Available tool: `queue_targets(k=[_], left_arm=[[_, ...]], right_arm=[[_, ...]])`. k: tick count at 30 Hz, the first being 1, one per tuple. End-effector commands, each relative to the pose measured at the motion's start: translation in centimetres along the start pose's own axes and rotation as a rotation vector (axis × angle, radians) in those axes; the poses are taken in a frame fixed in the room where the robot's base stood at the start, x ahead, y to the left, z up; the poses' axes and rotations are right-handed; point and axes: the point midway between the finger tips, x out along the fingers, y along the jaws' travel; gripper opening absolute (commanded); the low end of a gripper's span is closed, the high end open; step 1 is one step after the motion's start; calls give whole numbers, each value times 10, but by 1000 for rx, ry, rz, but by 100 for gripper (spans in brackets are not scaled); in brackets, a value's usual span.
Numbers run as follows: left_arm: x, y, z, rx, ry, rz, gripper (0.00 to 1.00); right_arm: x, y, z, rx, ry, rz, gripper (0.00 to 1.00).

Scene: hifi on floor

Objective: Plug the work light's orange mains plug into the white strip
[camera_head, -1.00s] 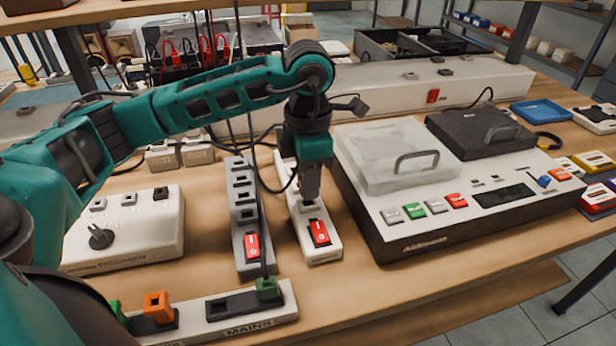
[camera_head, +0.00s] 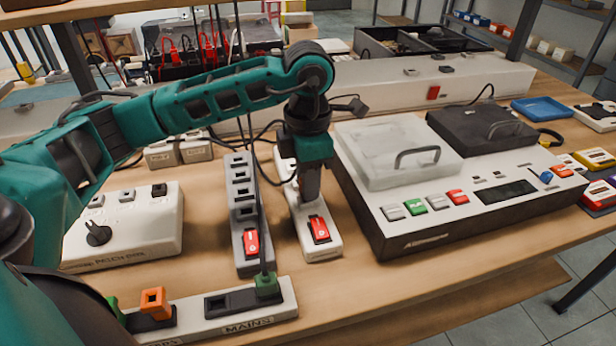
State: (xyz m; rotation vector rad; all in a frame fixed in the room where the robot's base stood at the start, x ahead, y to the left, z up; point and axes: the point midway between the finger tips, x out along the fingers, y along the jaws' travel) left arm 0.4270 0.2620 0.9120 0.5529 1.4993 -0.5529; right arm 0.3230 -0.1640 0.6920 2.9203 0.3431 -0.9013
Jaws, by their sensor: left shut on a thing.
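An orange plug-like block (camera_head: 154,302) stands upright on a dark socket of the white front strip marked MAINS (camera_head: 262,318). A white strip with a red switch (camera_head: 320,244) lies to the left of the large console. My left gripper (camera_head: 308,194) points down over that strip's middle, just behind the red switch. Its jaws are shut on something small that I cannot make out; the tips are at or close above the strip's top. The gripper and forearm hide the strip's far part. My right gripper is not in view.
A grey strip (camera_head: 243,210) with a red switch lies close to the left of the white one. A green plug (camera_head: 266,284) with an upright cord stands on the front strip. The large console (camera_head: 450,215) borders the right; a white switch box (camera_head: 150,235) stands left. Dark cables loop behind.

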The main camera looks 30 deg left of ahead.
Motion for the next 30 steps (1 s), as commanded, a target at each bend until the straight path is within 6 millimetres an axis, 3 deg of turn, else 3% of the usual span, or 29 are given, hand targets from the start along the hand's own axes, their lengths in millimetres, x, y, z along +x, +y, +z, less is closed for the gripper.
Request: queue_targets(k=[30], left_arm=[[7, 0, 0, 0, 0, 0, 0]], right_arm=[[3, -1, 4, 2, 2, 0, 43]])
